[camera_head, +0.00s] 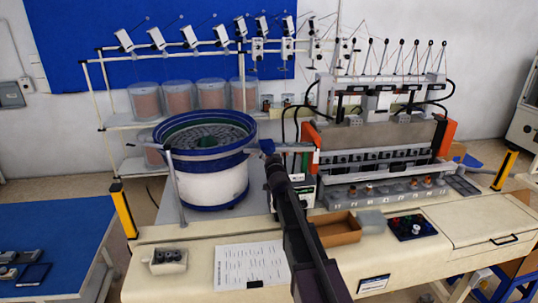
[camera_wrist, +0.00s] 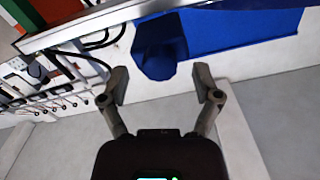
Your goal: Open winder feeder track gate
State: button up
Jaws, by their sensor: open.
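The feeder bowl (camera_head: 207,160), blue-rimmed on a white drum, stands left of the winder (camera_head: 375,140). A pale feeder track (camera_head: 293,150) runs between them. A small blue piece (camera_head: 267,146) shows at the track by the bowl; I cannot tell for certain that it is the gate. In the wrist view a dark blue block (camera_wrist: 160,46) stands out from a metal rail (camera_wrist: 95,22), beyond and between the fingertips. My gripper (camera_wrist: 161,83) is open and empty, with a visible space to the block. In the head view my arm hides part of the area below the track.
An open brown box (camera_head: 337,229), a dark tray of coloured parts (camera_head: 411,228) and a paper sheet (camera_head: 250,264) lie on the worktop. Yellow posts (camera_head: 124,209) stand at its ends. Black cables (camera_wrist: 97,40) hang near the rail in the wrist view.

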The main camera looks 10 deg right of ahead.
jog(key=s, duration=1)
jog(key=shift+s, duration=0.1)
jog(key=s+f+g+b, duration=0.3)
jog(key=s+f, duration=0.3)
jog(key=f, duration=0.3)
jog(key=s+d+f+n+g+b, duration=0.1)
jog(key=s+f+g+b, duration=0.3)
jog(key=f, duration=0.5)
jog(key=s+f+g+h+b, duration=0.1)
jog(key=s+f+g+b, duration=0.2)
jog(key=s+f+g, duration=0.3)
jog(key=shift+s+d+f+n+g, duration=0.15)
jog(key=shift+s+f, duration=0.75)
jog(key=shift+s, duration=0.15)
jog(key=shift+s+d+f+n+g, duration=0.1)
jog(key=shift+s+f+n+g, duration=0.05)
jog(key=shift+s+f, duration=0.85)
jog(key=s+a+f+n+g+y+b, duration=0.1)
jog(key=s+f+g+b, duration=0.1)
jog(key=s, duration=0.7)
jog(key=shift+a+f+g+b, duration=0.3)
jog(key=shift+f+g, duration=0.45)
jog(key=shift+g, duration=0.45)
jog(key=shift+d, duration=0.1)
